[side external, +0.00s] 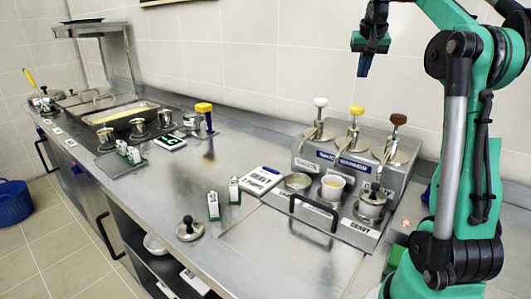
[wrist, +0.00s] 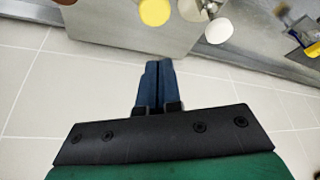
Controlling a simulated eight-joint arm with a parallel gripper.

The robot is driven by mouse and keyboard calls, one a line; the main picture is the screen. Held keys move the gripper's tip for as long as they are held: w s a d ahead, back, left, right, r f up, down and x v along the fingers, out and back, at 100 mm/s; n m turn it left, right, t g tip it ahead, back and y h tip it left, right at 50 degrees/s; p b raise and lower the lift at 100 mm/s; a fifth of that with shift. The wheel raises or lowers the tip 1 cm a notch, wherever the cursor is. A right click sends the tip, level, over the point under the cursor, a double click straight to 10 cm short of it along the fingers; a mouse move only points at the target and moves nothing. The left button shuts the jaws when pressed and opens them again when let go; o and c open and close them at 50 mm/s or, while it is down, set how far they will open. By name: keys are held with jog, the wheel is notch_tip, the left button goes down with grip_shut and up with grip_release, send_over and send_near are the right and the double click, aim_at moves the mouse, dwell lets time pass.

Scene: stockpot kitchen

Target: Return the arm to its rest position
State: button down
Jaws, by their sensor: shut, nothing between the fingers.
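My gripper (side external: 365,64) is raised high above the back of the counter in the side view, near the wall, pointing down. Its dark blue fingers are shut together and hold nothing. In the wrist view the shut fingers (wrist: 158,84) sit at the centre, with wall tiles behind them. My green arm stands at the right of the side view, apart from everything on the counter.
A pump dispenser station with a white knob (side external: 320,102), a yellow knob (side external: 357,110) and a brown knob (side external: 398,119) stands below my gripper. A black-knobbed lid (side external: 189,229) lies on the steel counter (side external: 275,260). Food pans (side external: 121,116) stand at the far left.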

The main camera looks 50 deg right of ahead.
jog(key=w+a+f+n+t+y, duration=0.1)
jog(key=w+a+f+n, duration=0.2)
jog(key=a, duration=0.6)
jog(key=w+a+f+n+t, duration=0.2)
jog(key=w+a+n, duration=0.15)
jog(key=a, duration=0.45)
jog(key=s+a+f+n+t+y, duration=0.1)
jog(key=s+a+f+n, duration=0.1)
jog(key=a+f, duration=0.3)
jog(key=s+a+f+n+y, duration=0.2)
jog(key=a+f, duration=0.4)
jog(key=a, duration=0.5)
jog(key=shift+s+a+n+t, duration=0.3)
jog(key=shift+a+n+t, duration=0.1)
jog(key=shift+n, duration=0.35)
jog(key=shift+d+f, duration=0.1)
